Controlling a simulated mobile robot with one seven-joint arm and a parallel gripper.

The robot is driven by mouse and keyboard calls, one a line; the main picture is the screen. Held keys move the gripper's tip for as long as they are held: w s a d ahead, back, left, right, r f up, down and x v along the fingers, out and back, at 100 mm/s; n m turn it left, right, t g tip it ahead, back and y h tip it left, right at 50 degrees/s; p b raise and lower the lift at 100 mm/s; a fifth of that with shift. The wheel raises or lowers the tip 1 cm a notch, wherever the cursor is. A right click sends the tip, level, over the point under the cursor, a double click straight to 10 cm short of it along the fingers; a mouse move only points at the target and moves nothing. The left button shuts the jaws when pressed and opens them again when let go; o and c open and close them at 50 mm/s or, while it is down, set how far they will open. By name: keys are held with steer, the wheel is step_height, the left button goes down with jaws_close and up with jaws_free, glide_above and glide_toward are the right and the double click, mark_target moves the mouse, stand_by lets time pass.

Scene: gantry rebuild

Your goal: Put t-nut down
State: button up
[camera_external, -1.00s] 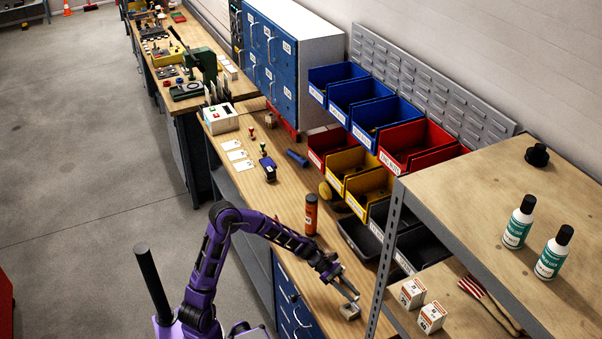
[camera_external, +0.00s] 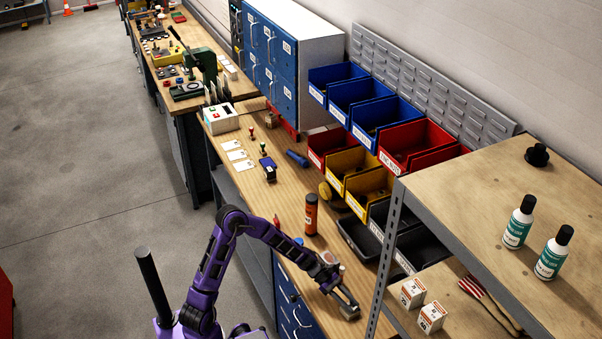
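My gripper (camera_external: 346,302) is low over the near end of the wooden workbench (camera_external: 288,207), left of the shelf post. A small grey-tan block (camera_external: 350,313) is at its fingertips. It may be the t-nut, but it is too small to tell. I cannot tell whether the fingers are closed on the block or only beside it, or whether it touches the bench top.
An orange-brown bottle (camera_external: 311,214) stands on the bench behind my gripper. Black bins (camera_external: 359,238) and yellow bins (camera_external: 367,188) are to the right. The shelf's upright post (camera_external: 386,258) is close to the gripper's right. Small white boxes (camera_external: 432,317) stand beyond it.

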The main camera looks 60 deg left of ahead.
steer(key=o, duration=0.3)
steer(key=shift+f, duration=0.1)
steer(key=shift+r, duration=0.25)
steer(key=shift+s+a+r, duration=0.1)
steer(key=shift+a+r, duration=0.1)
steer(key=shift+a, duration=0.1)
steer(key=p+v, duration=0.2)
steer(key=v, duration=0.9)
steer(key=shift+s+a+r, duration=0.1)
steer(key=shift+r, duration=0.05)
